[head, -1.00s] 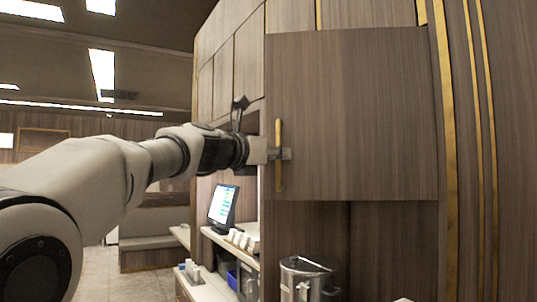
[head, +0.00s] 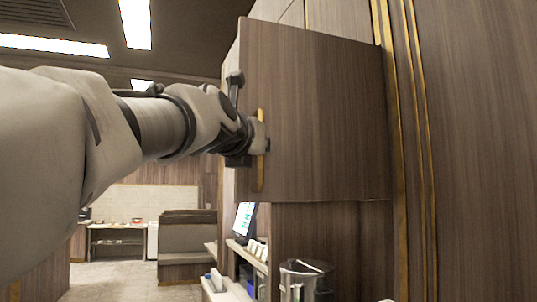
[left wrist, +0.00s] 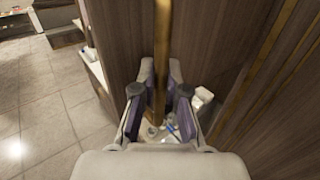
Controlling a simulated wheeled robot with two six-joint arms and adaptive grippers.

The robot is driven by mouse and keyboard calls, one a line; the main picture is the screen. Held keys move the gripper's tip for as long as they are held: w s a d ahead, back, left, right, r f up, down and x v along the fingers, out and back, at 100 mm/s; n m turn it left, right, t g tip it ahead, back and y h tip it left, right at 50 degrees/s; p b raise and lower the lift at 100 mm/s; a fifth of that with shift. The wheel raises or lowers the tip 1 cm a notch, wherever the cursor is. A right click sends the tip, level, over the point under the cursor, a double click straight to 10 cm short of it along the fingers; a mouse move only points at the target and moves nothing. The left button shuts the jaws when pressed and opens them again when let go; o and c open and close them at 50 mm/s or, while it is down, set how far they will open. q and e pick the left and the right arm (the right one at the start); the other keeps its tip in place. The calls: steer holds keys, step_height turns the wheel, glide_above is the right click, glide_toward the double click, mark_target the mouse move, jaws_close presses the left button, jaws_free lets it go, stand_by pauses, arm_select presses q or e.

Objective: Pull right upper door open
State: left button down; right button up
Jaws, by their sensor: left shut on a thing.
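The right upper door (head: 320,115) is a brown wood-grain panel, standing partly open, its left edge swung out from the cabinet. A vertical gold bar handle (head: 261,178) is on the door near its left edge. My left gripper (head: 262,140) is at the middle of this handle. In the left wrist view the two dark fingers of my left gripper (left wrist: 157,95) stand on either side of the gold handle (left wrist: 161,50) and are shut on it. The door face (left wrist: 205,35) fills the right of that view. My right gripper is not in view.
Below the door is a counter niche with a metal canister (head: 303,282), a lit screen (head: 243,219) and several white cups (head: 258,249). Wall panels with gold strips (head: 392,150) stand at the right. The tiled floor (left wrist: 45,110) at the left is open.

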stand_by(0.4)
arm_select(q)
steer(key=c, duration=1.2)
jaws_free()
steer(key=shift+d, duration=0.25)
steer(key=shift+w, duration=0.1)
